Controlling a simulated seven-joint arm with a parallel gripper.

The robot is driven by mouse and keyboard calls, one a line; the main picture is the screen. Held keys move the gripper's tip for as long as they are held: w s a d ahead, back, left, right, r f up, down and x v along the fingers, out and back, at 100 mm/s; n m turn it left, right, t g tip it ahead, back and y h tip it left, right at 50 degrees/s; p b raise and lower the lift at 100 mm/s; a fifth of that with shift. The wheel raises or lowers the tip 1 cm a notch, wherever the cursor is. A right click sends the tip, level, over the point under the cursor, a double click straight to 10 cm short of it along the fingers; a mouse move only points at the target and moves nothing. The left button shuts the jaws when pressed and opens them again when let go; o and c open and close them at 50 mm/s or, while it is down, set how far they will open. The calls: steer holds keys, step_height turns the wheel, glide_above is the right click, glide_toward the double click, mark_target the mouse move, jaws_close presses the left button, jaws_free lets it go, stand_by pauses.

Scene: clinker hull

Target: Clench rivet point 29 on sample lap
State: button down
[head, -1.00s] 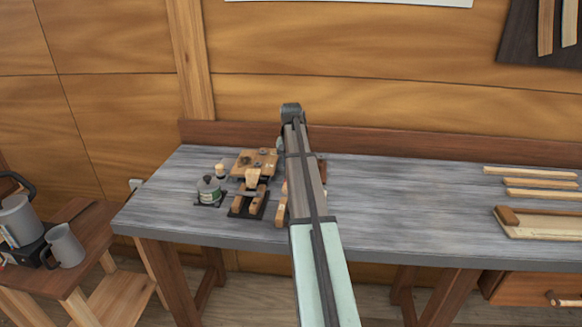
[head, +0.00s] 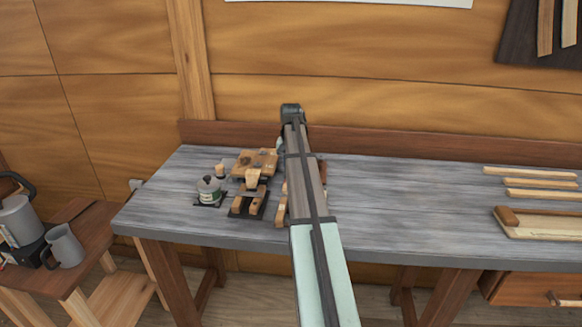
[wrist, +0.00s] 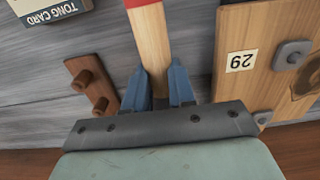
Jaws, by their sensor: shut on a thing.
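In the wrist view my gripper (wrist: 158,88) is shut on a pale wooden tool handle (wrist: 151,42) with a red band at the top edge. The tool's working end is out of frame. Right of it lies the wooden sample lap (wrist: 240,92), carrying an upside-down "29" label (wrist: 241,61). Grey metal pieces (wrist: 291,52) sit beside the label; I cannot tell their exact state. The held handle is apart from the label, to its left. In the head view the sample lap (head: 254,160) stands left of my arm, which hides my gripper.
A brown pegged block (wrist: 92,85) lies left of the handle, and a "TONG CARD" block (wrist: 48,10) is at the upper left. In the head view a small pot (head: 209,190) stands left of the lap. The grey bench (head: 410,200) is clear to the right, before wooden strips (head: 540,194).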

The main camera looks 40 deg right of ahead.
stand_by(0.4)
steer(key=shift+r, duration=0.35)
steer(key=shift+r, duration=0.25)
steer(key=shift+r, duration=3.95)
steer(key=c, duration=1.5)
jaws_free()
jaws_close()
